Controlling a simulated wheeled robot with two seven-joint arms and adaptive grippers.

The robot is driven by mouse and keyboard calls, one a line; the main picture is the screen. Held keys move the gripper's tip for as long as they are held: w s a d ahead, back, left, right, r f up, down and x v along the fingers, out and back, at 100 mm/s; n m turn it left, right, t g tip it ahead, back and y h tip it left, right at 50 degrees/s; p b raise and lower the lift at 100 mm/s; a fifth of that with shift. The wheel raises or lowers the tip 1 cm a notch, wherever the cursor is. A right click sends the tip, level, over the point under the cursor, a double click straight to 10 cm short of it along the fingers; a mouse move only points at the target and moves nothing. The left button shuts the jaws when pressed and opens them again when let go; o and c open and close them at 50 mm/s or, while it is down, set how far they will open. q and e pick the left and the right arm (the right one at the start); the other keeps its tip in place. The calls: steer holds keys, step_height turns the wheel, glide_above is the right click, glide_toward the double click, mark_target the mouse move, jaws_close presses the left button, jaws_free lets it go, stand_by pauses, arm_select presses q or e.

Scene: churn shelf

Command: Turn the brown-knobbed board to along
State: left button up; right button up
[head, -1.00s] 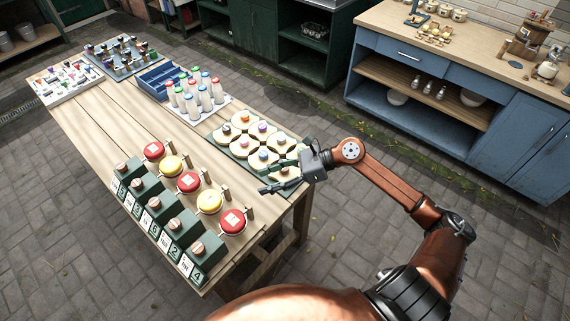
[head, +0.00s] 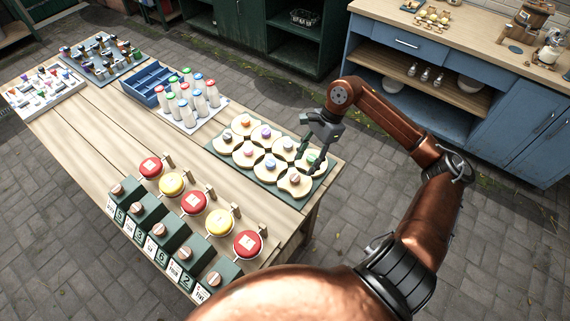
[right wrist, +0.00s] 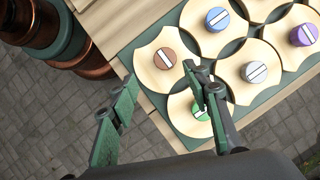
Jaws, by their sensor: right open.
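The brown-knobbed board (head: 294,187) is a pale round-edged wooden board with hollowed sides. It lies at the near right corner of the green tray (head: 238,166). In the right wrist view the brown-knobbed board (right wrist: 147,75) shows whole, with a slanted white stripe on its knob. My right gripper (head: 309,163) is open and points down above the right end of the tray. In the right wrist view its fingertips (right wrist: 160,76) are spread, one off the board's left side and one over its right side near the green-knobbed board (right wrist: 180,107). My left gripper is not in view.
Boards with blue (right wrist: 203,36), grey and purple knobs lie close beside it on the tray. Red and yellow round pieces (head: 194,203) with green numbered blocks stand along the front. Bottles (head: 187,102) stand further back. A blue cabinet (head: 420,70) stands behind.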

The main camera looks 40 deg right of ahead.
mark_target(295, 177)
steer(key=x, duration=0.4)
steer(key=w+x, duration=0.1)
steer(key=x, duration=0.1)
steer(key=shift+a+f, duration=0.15)
steer(key=shift+f, duration=0.15)
steer(key=shift+a+f, duration=0.1)
steer(key=shift+f, duration=0.4)
steer(key=c, duration=1.1)
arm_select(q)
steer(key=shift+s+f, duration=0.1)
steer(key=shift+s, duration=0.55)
arm_select(e)
steer(key=shift+c, duration=0.2)
